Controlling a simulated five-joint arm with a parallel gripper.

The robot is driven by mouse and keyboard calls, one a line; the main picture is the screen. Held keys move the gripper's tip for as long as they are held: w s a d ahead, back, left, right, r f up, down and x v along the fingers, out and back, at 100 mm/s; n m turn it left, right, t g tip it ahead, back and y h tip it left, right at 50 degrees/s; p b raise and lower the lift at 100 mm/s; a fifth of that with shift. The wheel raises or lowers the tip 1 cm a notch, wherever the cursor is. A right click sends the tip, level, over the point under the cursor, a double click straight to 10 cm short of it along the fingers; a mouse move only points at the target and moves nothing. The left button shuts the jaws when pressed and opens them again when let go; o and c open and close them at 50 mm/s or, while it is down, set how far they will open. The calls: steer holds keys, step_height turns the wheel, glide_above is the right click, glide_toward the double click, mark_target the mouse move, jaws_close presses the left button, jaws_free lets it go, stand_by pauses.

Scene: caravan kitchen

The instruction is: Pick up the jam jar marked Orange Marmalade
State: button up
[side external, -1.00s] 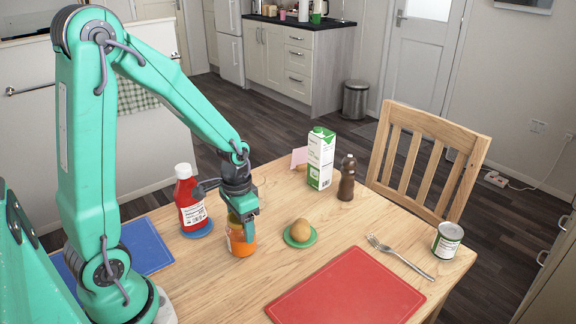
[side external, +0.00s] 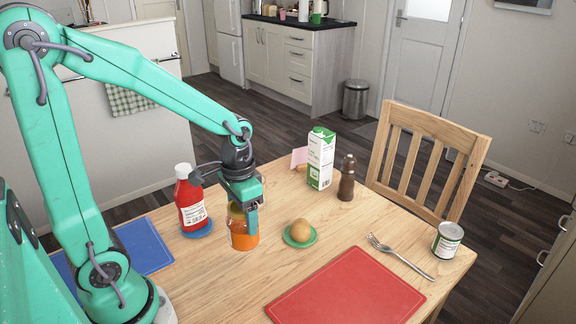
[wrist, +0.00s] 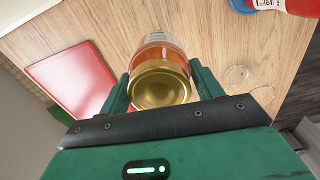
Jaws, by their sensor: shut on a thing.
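An orange jam jar (side external: 243,240) with a gold lid is held between the fingers of my gripper (side external: 245,207), near the left middle of the table. In the wrist view its gold lid (wrist: 159,86) faces the camera, with a dark green finger on each side and orange glass beyond. My gripper (wrist: 160,90) is shut on the jar. The jar looks upright and slightly above the table. Its label is too small to read.
A red sauce bottle (side external: 190,198) on a blue coaster (side external: 199,229) stands close left.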

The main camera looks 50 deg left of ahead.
steer(key=s+d+r, duration=0.2)
steer(key=d+r, duration=0.2)
steer(key=d, duration=0.3)
steer(key=shift+s+r, duration=0.25)
stand_by(0.5)
